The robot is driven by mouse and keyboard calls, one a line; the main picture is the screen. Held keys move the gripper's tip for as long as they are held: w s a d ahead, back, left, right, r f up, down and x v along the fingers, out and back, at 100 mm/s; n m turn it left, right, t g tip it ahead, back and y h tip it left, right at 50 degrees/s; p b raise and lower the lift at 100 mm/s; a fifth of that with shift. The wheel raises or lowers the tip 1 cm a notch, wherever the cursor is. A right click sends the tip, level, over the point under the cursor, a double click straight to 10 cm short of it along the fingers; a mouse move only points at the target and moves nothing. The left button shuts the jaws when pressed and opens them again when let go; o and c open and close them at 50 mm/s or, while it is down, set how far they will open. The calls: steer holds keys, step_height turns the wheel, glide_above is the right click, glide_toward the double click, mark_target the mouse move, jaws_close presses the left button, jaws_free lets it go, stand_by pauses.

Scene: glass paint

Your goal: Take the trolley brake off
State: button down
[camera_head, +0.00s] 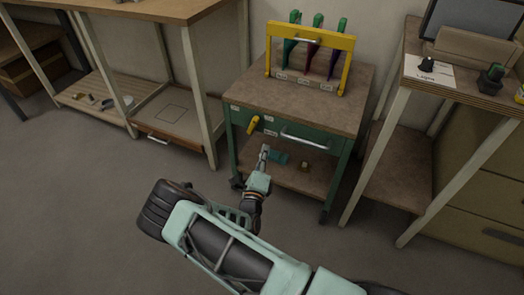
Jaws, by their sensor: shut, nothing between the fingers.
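The trolley (310,90) has a green frame, a brown top and dark castors, and stands between two benches. A yellow lever (253,124), which looks like the brake, sits on the left of its front panel and is tilted, its upper end to the right. Small pale labels are beside it. My gripper (264,150) is shut and empty, in front of the trolley, a little below and right of the lever in the picture. It appears apart from the lever; the exact depth gap is hard to tell.
A silver drawer handle (304,138) is right of the lever. A yellow rack (310,64) with green and purple tools stands on the trolley top. A teal item (279,157) lies on the lower shelf. A bench (185,105) stands left, another (470,88) right. The floor in front is clear.

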mark_target(253, 125)
steer(key=w, duration=0.2)
steer(key=w+b, duration=0.1)
steer(key=w, duration=0.2)
steer(key=w+d+b, duration=0.1)
steer(key=w, duration=0.1)
steer(key=shift+w+r, duration=0.1)
steer(key=shift+w, duration=0.15)
steer(key=a, duration=0.1)
steer(key=a+r+b, duration=0.1)
steer(key=shift+w+a, duration=0.3)
steer(key=shift+w+a+r, duration=0.2)
steer(key=shift+a+r, duration=0.15)
steer(key=shift+a, duration=0.2)
steer(key=shift+r, duration=0.1)
steer(key=shift+s+r, duration=0.1)
steer(key=shift+n+p, duration=0.3)
steer(key=shift+p, duration=0.2)
